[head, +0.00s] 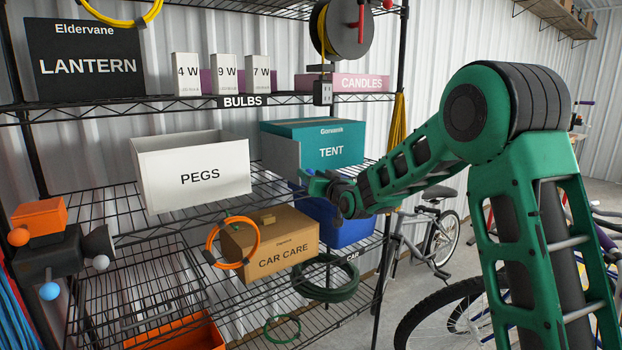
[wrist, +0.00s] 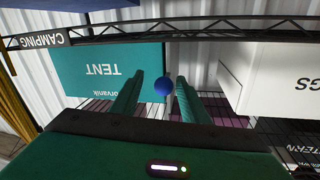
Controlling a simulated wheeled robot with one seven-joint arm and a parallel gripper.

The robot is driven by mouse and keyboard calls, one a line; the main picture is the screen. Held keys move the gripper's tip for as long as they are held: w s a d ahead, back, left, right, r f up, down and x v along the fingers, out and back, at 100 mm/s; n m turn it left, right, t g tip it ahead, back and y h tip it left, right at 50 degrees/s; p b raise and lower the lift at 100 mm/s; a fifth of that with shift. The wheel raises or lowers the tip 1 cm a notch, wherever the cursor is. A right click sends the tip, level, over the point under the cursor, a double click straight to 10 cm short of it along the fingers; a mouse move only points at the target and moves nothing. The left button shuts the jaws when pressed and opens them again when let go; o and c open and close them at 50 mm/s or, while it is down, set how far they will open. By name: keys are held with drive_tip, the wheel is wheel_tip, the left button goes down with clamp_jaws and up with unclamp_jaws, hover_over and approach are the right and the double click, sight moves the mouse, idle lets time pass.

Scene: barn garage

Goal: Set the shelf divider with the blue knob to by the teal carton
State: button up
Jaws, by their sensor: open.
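In the wrist view, which is upside down, a round blue knob (wrist: 162,86) shows between the fingers of my open gripper (wrist: 157,92). Contact with it cannot be made out. The divider's panel is hard to tell there; a plain grey panel (head: 281,155) by the left part of the teal carton in the head view may be it. The teal carton (head: 331,150), marked TENT, stands on the middle shelf and also shows in the wrist view (wrist: 105,72).
A white PEGS box (head: 196,178) stands left of the carton, with a gap between. Below are a CAR CARE box (head: 275,248), a blue bin (head: 340,225) and an orange cable loop (head: 238,263). The upper shelf (head: 150,107) overhangs the carton.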

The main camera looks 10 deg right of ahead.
drive_tip(key=v, duration=0.9)
drive_tip(key=shift+s+d, duration=0.2)
drive_tip(key=shift+s, duration=0.1)
drive_tip(key=s+d+f+m+g+h, duration=0.1)
drive_tip(key=s+d+f+g+h, duration=0.3)
drive_tip(key=s+d, duration=0.6)
drive_tip(key=s+d+f+m+g+h, duration=0.2)
drive_tip(key=s+d+f+g, duration=0.35)
drive_tip(key=s+d, duration=0.4)
drive_tip(key=s+d+f+m+g, duration=0.1)
drive_tip(key=s+f+g, duration=0.1)
drive_tip(key=s, duration=0.9)
drive_tip(key=s+d+f+m+g, duration=0.1)
drive_tip(key=s+m+g, duration=0.1)
drive_tip(key=s, duration=0.9)
drive_tip(key=s+d+f+m+g+y, duration=0.1)
drive_tip(key=s+g, duration=0.3)
drive_tip(key=s, duration=0.7)
drive_tip(key=shift+d+f, duration=0.25)
drive_tip(key=shift+f, duration=0.55)
